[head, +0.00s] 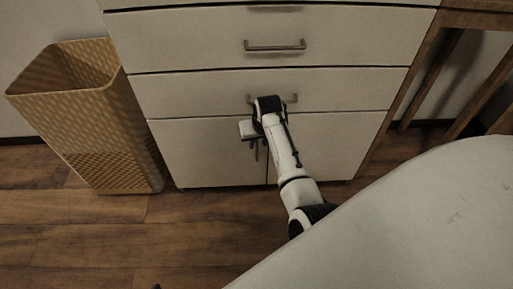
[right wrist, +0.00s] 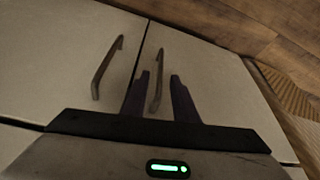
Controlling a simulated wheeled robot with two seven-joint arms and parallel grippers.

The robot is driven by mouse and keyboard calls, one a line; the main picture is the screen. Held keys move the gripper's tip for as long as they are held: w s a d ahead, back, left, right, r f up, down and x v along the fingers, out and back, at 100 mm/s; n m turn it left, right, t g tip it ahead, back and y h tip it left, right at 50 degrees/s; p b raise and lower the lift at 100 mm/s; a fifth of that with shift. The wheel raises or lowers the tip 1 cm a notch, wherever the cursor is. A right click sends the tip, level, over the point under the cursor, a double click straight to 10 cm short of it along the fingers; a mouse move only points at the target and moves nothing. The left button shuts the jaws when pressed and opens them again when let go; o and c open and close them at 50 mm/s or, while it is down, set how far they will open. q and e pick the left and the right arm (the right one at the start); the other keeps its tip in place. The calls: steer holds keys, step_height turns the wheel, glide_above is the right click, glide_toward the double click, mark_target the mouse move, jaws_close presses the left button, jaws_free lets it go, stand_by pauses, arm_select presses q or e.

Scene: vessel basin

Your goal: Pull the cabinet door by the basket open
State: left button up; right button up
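The white cabinet has two lower doors. The door by the basket (head: 203,152) is the left one in the head view and looks shut; it is right of the seam in the right wrist view (right wrist: 215,75). Its bar handle (right wrist: 157,80) appears between the two dark fingers of my right gripper (right wrist: 160,84), which is open. The fingers look apart from the handle; how deep it sits between them I cannot tell. In the head view my right gripper (head: 254,146) is in front of the doors near the seam, hiding the handles. My left gripper is not in view.
The woven basket (head: 88,125) stands on the wooden floor left of the cabinet. The other door's handle (right wrist: 107,68) is near the fingers. Drawers with bar handles (head: 275,46) are above. A brown wooden table (head: 440,40) stands right. Floor before the left door is clear.

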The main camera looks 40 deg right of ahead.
mark_target(257, 144)
steer(key=b+x, duration=0.1)
steer(key=x, duration=0.3)
steer(key=shift+w+f+b, duration=0.1)
steer(key=shift+f+b, duration=0.05)
steer(key=shift+b, duration=0.25)
jaws_close()
stand_by(1.0)
